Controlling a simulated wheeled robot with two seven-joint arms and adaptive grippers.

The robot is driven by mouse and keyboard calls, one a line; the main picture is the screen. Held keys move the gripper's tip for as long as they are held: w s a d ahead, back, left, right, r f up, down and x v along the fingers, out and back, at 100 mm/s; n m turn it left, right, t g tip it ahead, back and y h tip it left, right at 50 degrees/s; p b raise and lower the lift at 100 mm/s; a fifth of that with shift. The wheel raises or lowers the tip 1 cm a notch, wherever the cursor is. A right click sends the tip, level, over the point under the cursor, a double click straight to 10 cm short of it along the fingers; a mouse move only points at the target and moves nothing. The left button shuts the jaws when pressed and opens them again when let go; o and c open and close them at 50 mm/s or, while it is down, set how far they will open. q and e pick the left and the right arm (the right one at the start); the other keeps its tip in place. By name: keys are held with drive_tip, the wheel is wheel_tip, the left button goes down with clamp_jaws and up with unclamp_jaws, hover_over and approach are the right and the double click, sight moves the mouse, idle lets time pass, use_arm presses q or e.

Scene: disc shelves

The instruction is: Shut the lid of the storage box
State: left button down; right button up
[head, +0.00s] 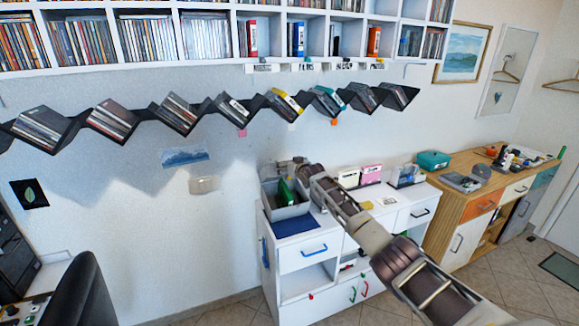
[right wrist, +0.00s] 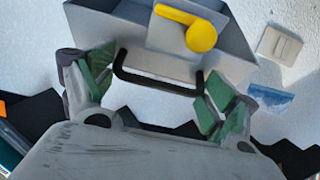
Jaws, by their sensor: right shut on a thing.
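The storage box (head: 291,211) is a grey open-topped box on the white cabinet, with green items standing inside. My right gripper (head: 281,164) is at the box's upper rear edge, against the wall side. The handle is on a grey panel (right wrist: 158,66), apparently the lid, which carries a yellow piece (right wrist: 190,27). The lid seems raised; the arm and gripper hide much of it in the head view. My left gripper is not in view.
The white cabinet (head: 302,252) also bears a blue mat (head: 295,225), a pink box (head: 371,174) and other holders right of my arm. A black zigzag disc shelf (head: 147,115) runs along the wall above. A wooden cabinet (head: 465,204) stands at right.

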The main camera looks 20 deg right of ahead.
idle(0.4)
drive_tip(key=o, duration=1.2)
drive_tip(key=shift+s, duration=0.15)
drive_tip(key=shift+v, duration=5.95)
